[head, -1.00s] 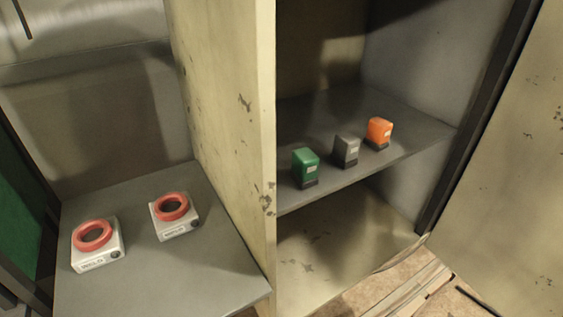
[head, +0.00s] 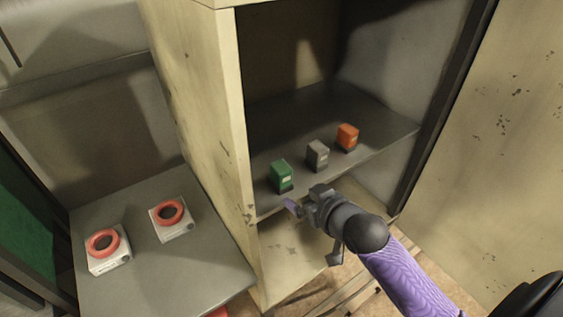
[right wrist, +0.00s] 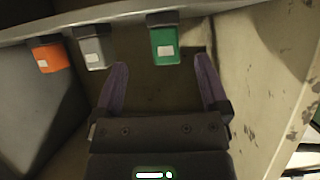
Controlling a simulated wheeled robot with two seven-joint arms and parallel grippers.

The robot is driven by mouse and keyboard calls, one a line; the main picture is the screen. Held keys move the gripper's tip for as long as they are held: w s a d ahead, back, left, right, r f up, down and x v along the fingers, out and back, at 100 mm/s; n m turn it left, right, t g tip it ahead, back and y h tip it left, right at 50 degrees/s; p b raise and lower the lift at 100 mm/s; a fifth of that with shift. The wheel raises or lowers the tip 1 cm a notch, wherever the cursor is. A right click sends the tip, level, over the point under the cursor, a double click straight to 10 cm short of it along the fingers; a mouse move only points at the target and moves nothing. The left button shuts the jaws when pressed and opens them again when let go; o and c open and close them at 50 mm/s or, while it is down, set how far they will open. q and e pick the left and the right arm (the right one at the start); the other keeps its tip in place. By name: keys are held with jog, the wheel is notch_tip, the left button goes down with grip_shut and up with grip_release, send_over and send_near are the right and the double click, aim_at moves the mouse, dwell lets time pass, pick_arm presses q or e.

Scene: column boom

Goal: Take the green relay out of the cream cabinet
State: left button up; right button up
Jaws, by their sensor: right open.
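The green relay (head: 281,176) stands upright on the shelf (head: 372,112) inside the cream cabinet (head: 190,110), near the shelf's front edge and leftmost of three relays. My right gripper (head: 294,205) is open and empty in front of the shelf edge, just below and short of the green relay. In the right wrist view, the green relay (right wrist: 164,46) appears past the fingertips, between the two purple fingers (right wrist: 161,72), and apart from them. One finger is mostly hidden in the head view. My left gripper is not in view.
A grey relay (head: 317,155) and an orange relay (head: 347,137) stand to the right of the green one. The open cabinet door (head: 500,140) is at the right. A grey table (head: 180,270) left of the cabinet holds two white boxes with red rings.

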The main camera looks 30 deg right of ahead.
aim_at(286, 171)
jog(key=shift+t+y, duration=0.3)
jog(key=w, duration=0.3)
jog(key=w+b, duration=0.1)
jog(key=w, duration=0.2)
jog(key=w+a+b, duration=0.1)
jog(key=w, duration=0.2)
jog(key=shift+w, duration=0.3)
jog(key=shift+s, duration=0.1)
jog(key=shift+c, duration=0.4)
jog(key=c, duration=0.7)
grip_shut()
